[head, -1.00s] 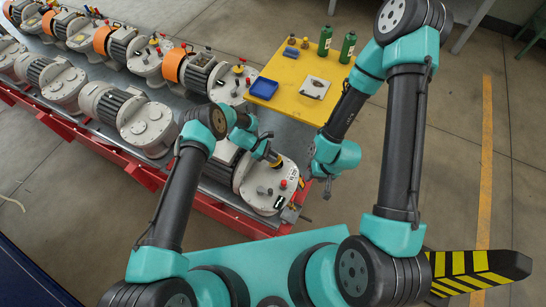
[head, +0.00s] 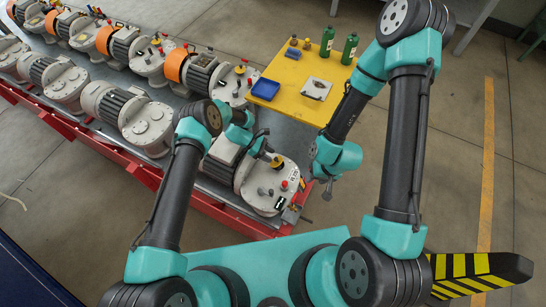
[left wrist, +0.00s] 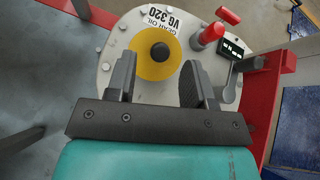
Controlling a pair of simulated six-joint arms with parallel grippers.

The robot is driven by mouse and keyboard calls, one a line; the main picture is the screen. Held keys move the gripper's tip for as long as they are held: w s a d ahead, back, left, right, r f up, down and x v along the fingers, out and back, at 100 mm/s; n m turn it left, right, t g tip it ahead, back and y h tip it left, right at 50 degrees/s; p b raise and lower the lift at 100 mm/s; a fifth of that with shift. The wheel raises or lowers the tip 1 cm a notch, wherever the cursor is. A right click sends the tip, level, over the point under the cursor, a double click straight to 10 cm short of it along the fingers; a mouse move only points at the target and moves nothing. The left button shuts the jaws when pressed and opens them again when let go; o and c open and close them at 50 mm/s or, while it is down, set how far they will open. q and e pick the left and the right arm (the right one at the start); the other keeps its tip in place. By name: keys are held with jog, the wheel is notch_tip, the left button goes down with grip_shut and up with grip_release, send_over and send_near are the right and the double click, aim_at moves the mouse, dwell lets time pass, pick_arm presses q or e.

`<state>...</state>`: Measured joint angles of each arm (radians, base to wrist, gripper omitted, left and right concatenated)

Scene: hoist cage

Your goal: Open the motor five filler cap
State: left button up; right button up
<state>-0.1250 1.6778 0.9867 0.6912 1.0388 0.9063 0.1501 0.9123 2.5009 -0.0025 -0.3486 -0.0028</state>
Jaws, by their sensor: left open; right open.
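The nearest motor (head: 268,190) has a round pale end cover with several small fittings. In the left wrist view its cover (left wrist: 112,48) carries a label (left wrist: 164,19) reading GEAR OIL VG 320 and a dark round cap (left wrist: 160,52) on a yellow disc. I cannot read a motor number. My left gripper (head: 273,160) is over this cover. In the left wrist view its fingers (left wrist: 157,70) are open and point toward the cap, one to each side of it in the picture; contact cannot be told. My right gripper (head: 327,188) is open and empty, right of the motor.
A red-knobbed fitting (left wrist: 211,33) and a small dark gauge (left wrist: 232,48) stand right of the cap. Other motors line the red-framed bench at left. A yellow table (head: 288,98) holds a blue tray (head: 265,89), green bottles (head: 349,48) and small items.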

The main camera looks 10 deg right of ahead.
aim_at(275, 160)
pick_arm(q)
jog(key=v, duration=1.4)
jog(key=shift+w+a, duration=0.15)
jog(key=shift+a, duration=0.15)
jog(key=s+d+r+m+t+y, duration=0.3)
jog(key=s+d+r+m+y, duration=0.1)
jog(key=d+r+m+y, duration=0.1)
notch_tip(275, 160, up, 2)
jog(key=shift+d+r+m+y, duration=0.3)
jog(key=shift+d+m, duration=0.3)
jog(key=shift+d, duration=0.3)
jog(key=shift+s+f, duration=0.1)
jog(key=shift+f, duration=0.1)
jog(key=x, duration=1.7)
jog(key=shift+d+f, duration=0.1)
jog(key=shift+f, duration=0.05)
jog(key=shift+w, duration=0.25)
grip_shut()
